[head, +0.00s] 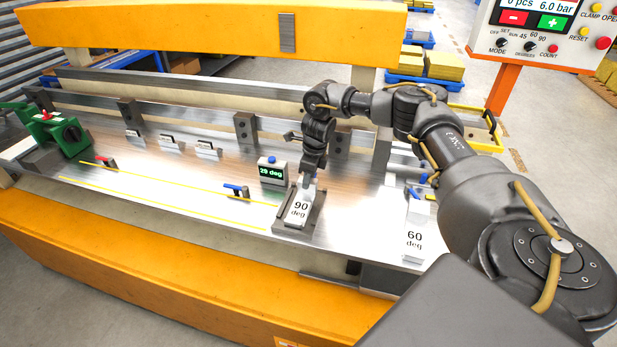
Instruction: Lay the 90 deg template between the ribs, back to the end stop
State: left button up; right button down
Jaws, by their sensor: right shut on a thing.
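The 90 deg template (300,209) is a pale plate marked "90 deg" on the bench near the middle of the head view. It shows between dark ribs (317,210), with a dark crosspiece at the near end. My right gripper (309,184) reaches down from above and is shut on the template's far end. The gripper and wrist hide the far end of the ribs, so I cannot tell which end is the stop or whether the template touches it or lies fully flat. My left gripper is not in view.
A 60 deg template (414,243) lies to the right. A "29 deg" display (272,171) stands close left of the ribs. A blue-topped clamp (236,190) and a green device (60,131) are further left. The orange beam (200,25) spans the back.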

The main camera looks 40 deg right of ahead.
jog(key=shift+s+a, duration=0.15)
jog(key=shift+a, duration=0.05)
dwell(0.4)
jog(key=c, duration=1)
grip_release()
jog(key=shift+s+d+r+b, duration=0.15)
jog(key=shift+s+r+b, duration=0.1)
jog(key=shift+r, duration=1.55)
jog(key=shift+s+d+r+b, duration=0.15)
jog(key=shift+s+d+r, duration=0.05)
jog(key=shift+r, duration=1.6)
jog(key=shift+s+d+r+b, duration=0.15)
jog(key=shift+s+r+b, duration=0.1)
jog(key=shift+r, duration=1.55)
